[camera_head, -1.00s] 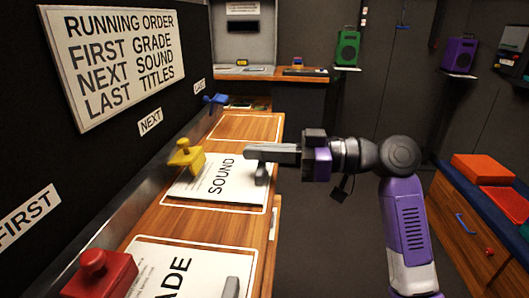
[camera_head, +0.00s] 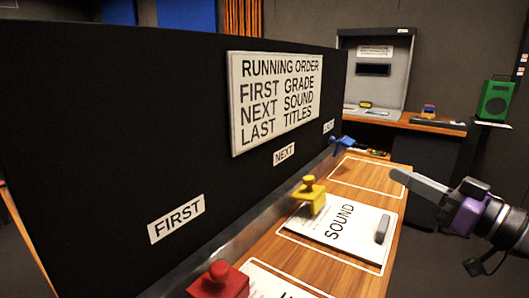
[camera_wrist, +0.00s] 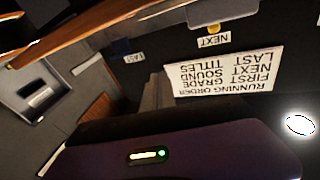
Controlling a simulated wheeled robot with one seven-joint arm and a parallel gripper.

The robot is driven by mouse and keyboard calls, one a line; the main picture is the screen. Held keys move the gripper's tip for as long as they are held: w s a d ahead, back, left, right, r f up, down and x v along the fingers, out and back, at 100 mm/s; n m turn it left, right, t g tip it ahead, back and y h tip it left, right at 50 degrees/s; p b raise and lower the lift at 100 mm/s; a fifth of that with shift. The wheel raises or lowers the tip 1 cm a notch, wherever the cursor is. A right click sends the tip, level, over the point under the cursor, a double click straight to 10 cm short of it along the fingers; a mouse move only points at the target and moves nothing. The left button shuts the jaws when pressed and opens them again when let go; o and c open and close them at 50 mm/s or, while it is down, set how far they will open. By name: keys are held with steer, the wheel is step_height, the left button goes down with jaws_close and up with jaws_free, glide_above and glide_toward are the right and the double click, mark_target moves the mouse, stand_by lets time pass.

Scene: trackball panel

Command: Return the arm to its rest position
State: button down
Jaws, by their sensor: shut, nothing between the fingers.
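My gripper (camera_head: 420,186) is at the right of the head view, above and right of the wooden shelf (camera_head: 345,277). Its fingers point left and are shut with nothing between them. It is apart from the SOUND card (camera_head: 325,226), which lies flat with a grey handle (camera_head: 382,229) on its right side. In the wrist view the sign appears upside down and the purple housing of my own wrist fills the bottom.
A yellow knob (camera_head: 309,194), a red knob (camera_head: 219,281) and a blue knob (camera_head: 342,144) line the shelf's back edge. The black panel bears a RUNNING ORDER sign (camera_head: 277,99). Open floor lies right of the shelf.

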steer(key=s+d+f+m+t+h, duration=0.3)
steer(key=d+f+m+t+h, duration=0.2)
steer(key=f+m+h, duration=0.55)
steer(key=s+a+f+m+g+h, duration=0.15)
steer(key=s+f+h, duration=0.35)
steer(key=s+f, duration=0.6)
steer(key=s+a+f+n+g+y, duration=0.1)
steer(key=s+a+f+n, duration=0.15)
steer(key=s, duration=0.75)
steer(key=s+a+f+n+g+y, duration=0.1)
steer(key=s+a+f+g+y, duration=0.2)
steer(key=s, duration=0.6)
steer(key=s+a+f+n, duration=0.25)
steer(key=s+a, duration=0.25)
steer(key=s, duration=0.5)
step_height(320, 180, up, 13)
steer(key=p, duration=1.3)
steer(key=shift+s+f, duration=0.15)
steer(key=shift+s, duration=0.15)
